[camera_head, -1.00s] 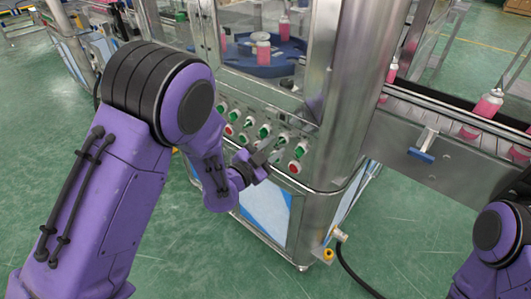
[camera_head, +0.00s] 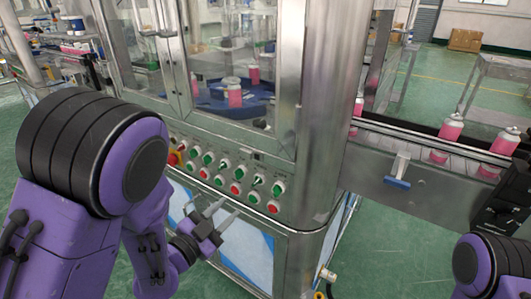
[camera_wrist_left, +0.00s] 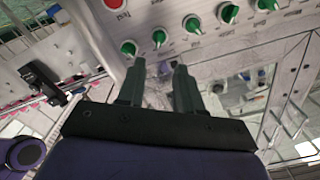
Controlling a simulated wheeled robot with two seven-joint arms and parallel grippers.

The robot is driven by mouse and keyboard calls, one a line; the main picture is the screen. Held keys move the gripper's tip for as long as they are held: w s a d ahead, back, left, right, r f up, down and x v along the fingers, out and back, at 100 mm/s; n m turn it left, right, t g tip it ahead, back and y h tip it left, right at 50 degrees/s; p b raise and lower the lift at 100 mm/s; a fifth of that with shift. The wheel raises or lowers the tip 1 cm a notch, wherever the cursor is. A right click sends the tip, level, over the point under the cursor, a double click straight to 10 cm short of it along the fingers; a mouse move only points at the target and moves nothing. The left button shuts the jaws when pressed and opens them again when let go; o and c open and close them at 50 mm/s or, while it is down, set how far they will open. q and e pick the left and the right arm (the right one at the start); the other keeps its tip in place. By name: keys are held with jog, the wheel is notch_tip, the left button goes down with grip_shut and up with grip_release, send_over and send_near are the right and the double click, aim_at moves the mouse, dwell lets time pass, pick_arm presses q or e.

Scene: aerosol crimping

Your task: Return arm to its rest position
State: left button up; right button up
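My left gripper (camera_head: 226,211) is in front of the crimping machine, just below its button panel (camera_head: 222,172). Its two fingers are apart with nothing between them. In the left wrist view the left gripper (camera_wrist_left: 160,68) shows the same gap, and its fingers point toward a row of green knobs (camera_wrist_left: 193,25). I cannot tell the exact distance to the panel, but no finger is seen holding a knob. My right arm (camera_head: 490,262) shows at the lower right edge; its gripper is out of view.
The glazed machine cabinet holds pink cans (camera_head: 234,92) on a blue rotary table (camera_head: 215,104). A conveyor (camera_head: 405,140) with pink cans (camera_head: 451,128) runs off to the right. A red button (camera_head: 172,158) sits at the panel's left end. Green floor (camera_head: 373,233) lies open below the conveyor.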

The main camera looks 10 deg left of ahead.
pick_arm(q)
jog(key=s+a+f+n+g+y, duration=0.35)
jog(key=f+n, duration=0.25)
jog(key=f, duration=0.2)
jog(key=s+a+f+n+g+y, duration=0.2)
jog(key=a+f+n+g+y, duration=0.15)
jog(key=f+n, duration=0.45)
jog(key=s+a+f+n+g+y, duration=0.1)
jog(key=s+f+g, duration=0.2)
jog(key=s+f, duration=0.4)
jog(key=s+a+f+n+g+y+p, duration=0.1)
jog(key=s+f+n+g, duration=0.1)
jog(key=s+f, duration=0.5)
jog(key=s+g, duration=0.1)
jog(key=s, duration=0.5)
jog(key=shift+s+a+f+g+y+p, duration=0.2)
jog(key=shift+s+g+y+p, duration=0.1)
jog(key=shift+s+g, duration=0.1)
